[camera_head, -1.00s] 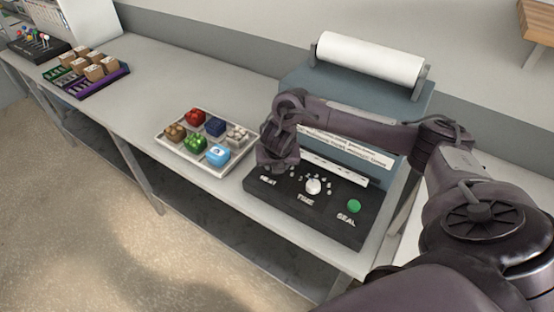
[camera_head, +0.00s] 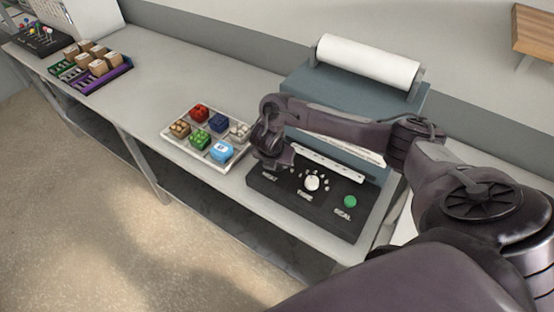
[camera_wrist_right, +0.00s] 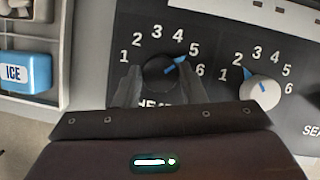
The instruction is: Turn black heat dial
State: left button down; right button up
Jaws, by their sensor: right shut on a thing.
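The black heat dial (camera_wrist_right: 158,70) sits on the sealer's black panel. In the right wrist view its blue pointer aims up and right, toward the 5. My right gripper (camera_wrist_right: 158,88) has one finger on each side of the dial and is shut on it. In the head view the same gripper (camera_head: 272,160) is over the left end of the panel and hides the dial; the HEAT label shows just below it. My left gripper is not in view.
Right of the heat dial are a white time dial (camera_head: 312,182) and a green seal button (camera_head: 350,201). A white tray of coloured blocks (camera_head: 168,136) stands left of the panel. A white roll (camera_head: 368,60) lies behind.

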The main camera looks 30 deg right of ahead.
aim_at(274, 176)
jog(key=o, duration=1)
jog(key=v, duration=0.3)
jog(key=shift+w, duration=0.1)
jog(key=p+v, duration=0.3)
jog(key=shift+r, duration=0.25)
jog(key=shift+s+a+r+p, duration=0.15)
jog(key=shift+r+p, duration=0.15)
jog(key=shift+p, duration=0.05)
jog(key=shift+s+a+r+p, duration=0.15)
jog(key=shift+s+r+p, duration=0.05)
jog(key=shift+r+p, duration=0.15)
jog(key=shift+f, duration=0.1)
